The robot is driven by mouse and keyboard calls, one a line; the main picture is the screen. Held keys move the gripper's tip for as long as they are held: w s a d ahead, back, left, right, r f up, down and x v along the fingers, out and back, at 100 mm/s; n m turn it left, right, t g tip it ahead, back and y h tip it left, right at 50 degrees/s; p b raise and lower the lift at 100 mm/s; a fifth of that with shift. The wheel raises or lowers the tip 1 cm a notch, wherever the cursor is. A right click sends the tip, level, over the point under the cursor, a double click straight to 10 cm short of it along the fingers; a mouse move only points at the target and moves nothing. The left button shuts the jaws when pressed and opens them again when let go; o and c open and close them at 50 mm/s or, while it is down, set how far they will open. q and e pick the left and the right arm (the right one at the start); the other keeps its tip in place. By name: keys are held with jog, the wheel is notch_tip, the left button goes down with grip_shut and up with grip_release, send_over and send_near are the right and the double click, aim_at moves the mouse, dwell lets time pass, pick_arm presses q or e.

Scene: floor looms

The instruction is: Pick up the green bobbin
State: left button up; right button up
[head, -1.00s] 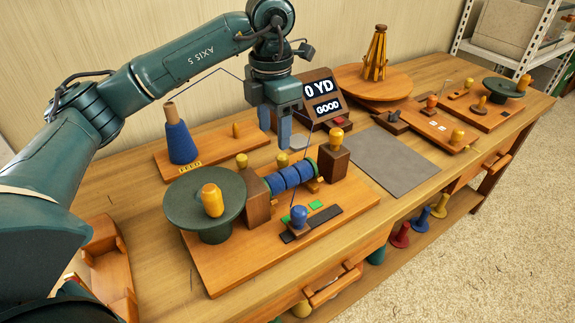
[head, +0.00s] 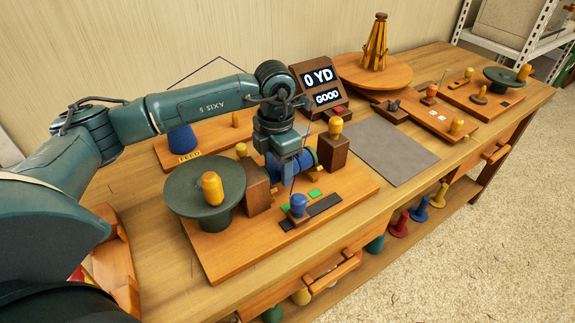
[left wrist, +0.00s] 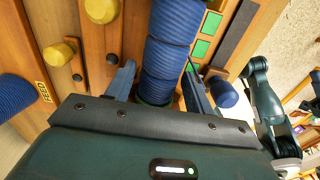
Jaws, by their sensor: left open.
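A spool wound with blue yarn (head: 298,165) lies between two wooden posts on the near board. Green shows at its end in the left wrist view (left wrist: 158,100), so it looks like a green bobbin under the yarn. My left gripper (head: 285,167) is open, pointing down over the spool. In the left wrist view its fingers (left wrist: 159,66) are on either side of the spool; I cannot tell whether they touch it. The gripper hides part of the spool in the head view. A separate green bobbin (head: 375,243) stands on the shelf below the bench.
The display (head: 320,85) reads "0 YD GOOD". A blue cone (head: 182,138) is behind left. The grey mat (head: 388,150) is clear.

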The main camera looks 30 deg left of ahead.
pick_arm(q)
jog(key=shift+f, duration=0.1)
jog(key=c, duration=1)
jog(key=shift+c, duration=0.4)
